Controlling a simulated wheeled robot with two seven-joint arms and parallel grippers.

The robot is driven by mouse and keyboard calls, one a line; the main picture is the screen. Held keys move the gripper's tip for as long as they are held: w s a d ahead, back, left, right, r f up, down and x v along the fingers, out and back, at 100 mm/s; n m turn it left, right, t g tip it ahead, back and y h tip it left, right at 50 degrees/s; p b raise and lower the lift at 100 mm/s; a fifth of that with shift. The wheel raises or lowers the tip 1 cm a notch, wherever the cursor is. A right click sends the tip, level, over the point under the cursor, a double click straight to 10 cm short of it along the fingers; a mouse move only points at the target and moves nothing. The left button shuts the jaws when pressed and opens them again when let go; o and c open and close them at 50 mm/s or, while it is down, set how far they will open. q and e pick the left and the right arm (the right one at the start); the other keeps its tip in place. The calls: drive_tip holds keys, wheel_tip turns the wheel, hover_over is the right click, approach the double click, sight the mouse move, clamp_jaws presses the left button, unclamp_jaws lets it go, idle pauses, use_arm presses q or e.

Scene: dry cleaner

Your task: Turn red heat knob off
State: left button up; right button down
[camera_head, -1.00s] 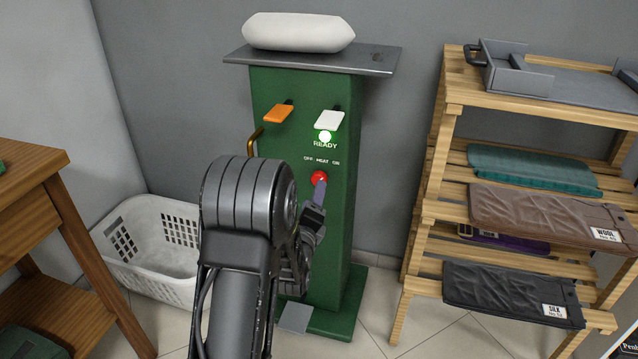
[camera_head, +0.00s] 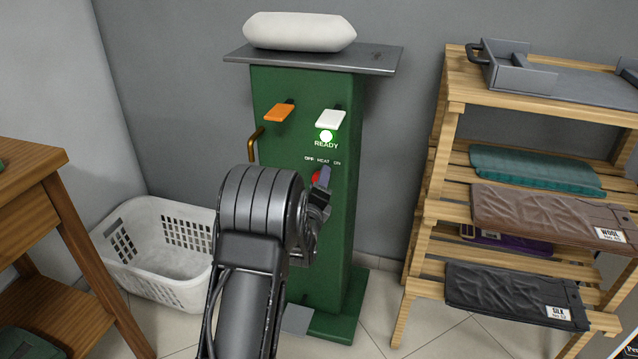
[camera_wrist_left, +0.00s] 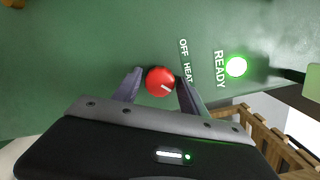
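The red heat knob (camera_head: 316,177) is on the front of the green press stand (camera_head: 342,225), under the words OFF, HEAT and ON. My left gripper (camera_head: 321,180) is at the knob and partly covers it in the head view. In the left wrist view the red knob (camera_wrist_left: 160,80) sits between the two spread fingers of my left gripper (camera_wrist_left: 160,83). Small gaps seem to show beside it; contact is unclear. The knob's white mark points lower right in that view, away from OFF. The ON word is hidden there. My right gripper is out of view.
A lit READY light (camera_head: 326,136) is above the knob, below a white pedal-like tab (camera_head: 330,119) and an orange one (camera_head: 279,112). A white basket (camera_head: 165,255) stands left, a wooden shelf (camera_head: 450,130) right.

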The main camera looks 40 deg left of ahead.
use_arm(q)
clamp_jaws()
idle(0.3)
drive_tip(key=shift+n, duration=0.4)
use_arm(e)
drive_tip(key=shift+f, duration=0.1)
use_arm(q)
drive_tip(key=shift+a+n+g+h+b, duration=0.15)
drive_tip(key=shift+n+h+b, duration=0.45)
drive_tip(key=shift+n+b, duration=2.65)
drive_tip(key=shift+d+n+g+h+b, duration=0.15)
drive_tip(key=shift+n+h+b, duration=0.45)
drive_tip(key=shift+n+b, duration=2.65)
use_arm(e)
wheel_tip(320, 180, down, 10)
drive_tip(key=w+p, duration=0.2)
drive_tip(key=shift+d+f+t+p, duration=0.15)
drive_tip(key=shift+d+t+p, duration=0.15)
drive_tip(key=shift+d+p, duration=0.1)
use_arm(q)
drive_tip(key=n, duration=0.3)
drive_tip(key=shift+a, duration=0.1)
drive_tip(key=shift+o, duration=1.2)
unclamp_jaws()
